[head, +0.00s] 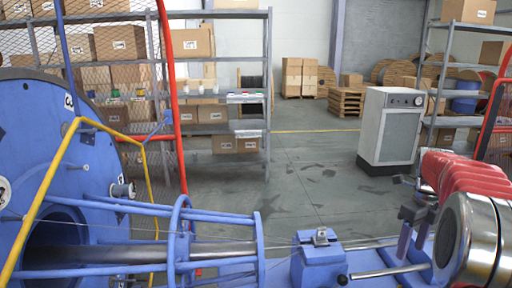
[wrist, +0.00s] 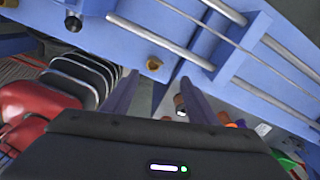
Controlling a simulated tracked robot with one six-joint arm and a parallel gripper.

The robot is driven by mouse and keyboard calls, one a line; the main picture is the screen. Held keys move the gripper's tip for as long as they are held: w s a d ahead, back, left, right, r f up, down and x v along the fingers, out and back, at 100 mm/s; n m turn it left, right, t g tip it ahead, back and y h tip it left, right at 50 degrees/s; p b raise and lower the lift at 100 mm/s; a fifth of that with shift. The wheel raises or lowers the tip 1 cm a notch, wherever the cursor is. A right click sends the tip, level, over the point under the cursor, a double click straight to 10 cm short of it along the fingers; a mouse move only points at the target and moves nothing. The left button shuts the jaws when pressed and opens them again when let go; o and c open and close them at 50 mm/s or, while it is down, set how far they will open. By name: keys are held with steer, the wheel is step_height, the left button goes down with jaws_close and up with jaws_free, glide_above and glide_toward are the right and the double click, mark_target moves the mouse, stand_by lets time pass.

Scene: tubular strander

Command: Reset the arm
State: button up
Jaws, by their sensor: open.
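My gripper (head: 411,254) hangs over the blue machine frame at the lower right of the head view, its two purplish fingers pointing down. In the wrist view my gripper (wrist: 158,84) is open, with a clear gap between the fingers and nothing held. Blue machine frame bars and steel rods lie beyond the fingertips. A brass-coloured fitting (wrist: 154,63) shows just past the gap. I cannot tell whether the fingers touch the frame.
A large blue disc (head: 40,150) and yellow guard rail (head: 60,165) stand left. Thin wires run across the blue cage (head: 180,240) to a blue block (head: 318,262). Red ribbed and chrome parts crowd the right. A grey cabinet (head: 390,128) stands behind; the middle floor is clear.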

steer(key=s+a+r+n+t, duration=0.1)
steer(key=s+a+n+t, duration=0.1)
steer(key=s+a+n, duration=0.5)
steer(key=s+a+r+n+t, duration=0.1)
steer(key=s+a+n+t, duration=0.1)
steer(key=s+a+n, duration=0.6)
steer(key=s+a+r+n+t, duration=0.1)
steer(key=s+a+n, duration=0.7)
steer(key=a+n, duration=0.8)
steer(key=shift+a+r+n+t, duration=0.3)
steer(key=shift+a+n+t, duration=0.1)
steer(key=shift+n, duration=0.2)
steer(key=shift+c, duration=0.4)
